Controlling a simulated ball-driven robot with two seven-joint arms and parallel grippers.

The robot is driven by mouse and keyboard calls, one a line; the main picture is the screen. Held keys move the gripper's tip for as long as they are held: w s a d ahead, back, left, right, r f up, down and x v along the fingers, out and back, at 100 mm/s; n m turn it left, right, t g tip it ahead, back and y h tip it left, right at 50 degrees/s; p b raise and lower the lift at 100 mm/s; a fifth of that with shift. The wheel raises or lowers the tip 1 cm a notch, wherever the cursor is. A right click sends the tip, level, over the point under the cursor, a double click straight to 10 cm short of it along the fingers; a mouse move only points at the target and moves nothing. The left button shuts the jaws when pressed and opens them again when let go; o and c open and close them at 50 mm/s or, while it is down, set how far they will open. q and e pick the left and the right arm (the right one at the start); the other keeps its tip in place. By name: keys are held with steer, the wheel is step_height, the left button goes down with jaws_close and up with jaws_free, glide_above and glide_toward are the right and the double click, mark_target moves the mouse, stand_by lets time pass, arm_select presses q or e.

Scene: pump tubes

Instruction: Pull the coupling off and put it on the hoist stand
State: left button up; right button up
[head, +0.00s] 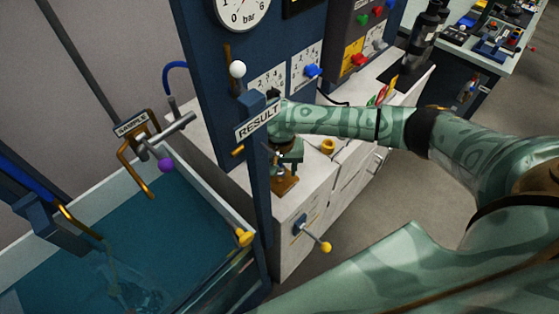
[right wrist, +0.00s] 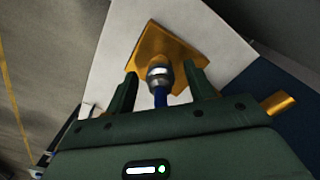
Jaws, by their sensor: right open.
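My right gripper (head: 288,160) is low over the white counter, behind the blue post with the RESULT sign. In the right wrist view its two fingers (right wrist: 161,76) are open, one on each side of the coupling (right wrist: 158,72). The coupling is a grey metal collar with a blue tube on its near end. It stands over an orange-brown square plate (right wrist: 177,43), which looks like the stand's base (head: 285,185). I cannot tell whether the fingers touch the coupling, or how it is seated. The head view hides the coupling. My left gripper is out of view.
The blue post (head: 258,195) and RESULT sign (head: 257,121) are close to my right gripper. A yellow ring (head: 327,146) lies on the white counter (head: 293,208) to the right. A water tank (head: 190,222) is at left, with the SAMPLE tap (head: 177,128) above it.

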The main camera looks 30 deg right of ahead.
steer(key=shift+f, duration=0.25)
jaws_close()
steer(key=shift+w+r+p, duration=0.1)
steer(key=shift+r+p, duration=0.35)
steer(key=shift+p, duration=0.3)
steer(key=shift+r+p, duration=0.2)
steer(key=shift+p, duration=0.3)
stand_by(0.5)
steer(key=shift+r+p, duration=2)
steer(key=shift+p, duration=1.05)
